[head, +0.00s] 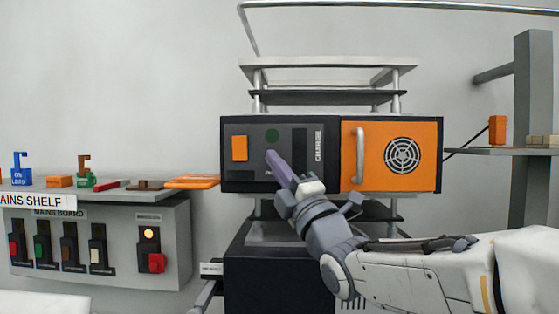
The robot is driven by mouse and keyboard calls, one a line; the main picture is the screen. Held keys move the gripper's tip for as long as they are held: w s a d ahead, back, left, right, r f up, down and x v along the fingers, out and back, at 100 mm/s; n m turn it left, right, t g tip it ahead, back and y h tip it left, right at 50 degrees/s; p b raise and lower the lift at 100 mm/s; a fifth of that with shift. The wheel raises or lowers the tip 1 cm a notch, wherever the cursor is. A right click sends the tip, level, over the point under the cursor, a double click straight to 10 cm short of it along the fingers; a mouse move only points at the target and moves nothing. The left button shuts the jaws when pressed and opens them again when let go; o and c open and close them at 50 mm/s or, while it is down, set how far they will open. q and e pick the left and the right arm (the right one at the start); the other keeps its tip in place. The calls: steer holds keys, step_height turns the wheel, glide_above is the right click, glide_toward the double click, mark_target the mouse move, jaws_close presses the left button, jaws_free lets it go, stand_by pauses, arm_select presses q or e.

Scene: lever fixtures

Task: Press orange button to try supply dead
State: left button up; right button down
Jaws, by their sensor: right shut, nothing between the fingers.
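The orange button (239,148) is a square on the left of a dark control panel (230,180), in the middle of the head view. A dim green round lamp (273,135) sits to its right, beside the upright label "CHARGE" (318,146). My right gripper (271,158) is shut and empty. Its purple-grey fingers point up and left at the panel, right of the orange button and just below the lamp. They overlap part of the panel's lower lettering. I cannot tell whether the tips touch the panel. My left gripper is not in view.
An orange door (425,140) with an upright handle (360,155) and round vent adjoins the panel. The mains board (105,275) at left has several levers and a lit lamp (148,233). A grey post (536,90) stands at right.

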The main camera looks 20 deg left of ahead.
steer(key=shift+w+a, duration=0.1)
steer(key=shift+w, duration=0.2)
steer(key=shift+w+a+b, duration=0.1)
steer(key=shift+w+b, duration=0.2)
steer(key=shift+w, duration=0.1)
stand_by(0.6)
steer(key=shift+s+f+b, duration=0.15)
steer(key=shift+s+b, duration=0.2)
steer(key=shift+b, duration=0.15)
steer(key=shift+s+d+b, duration=0.2)
steer(key=shift+s+b, duration=0.25)
steer(key=shift+s, duration=0.05)
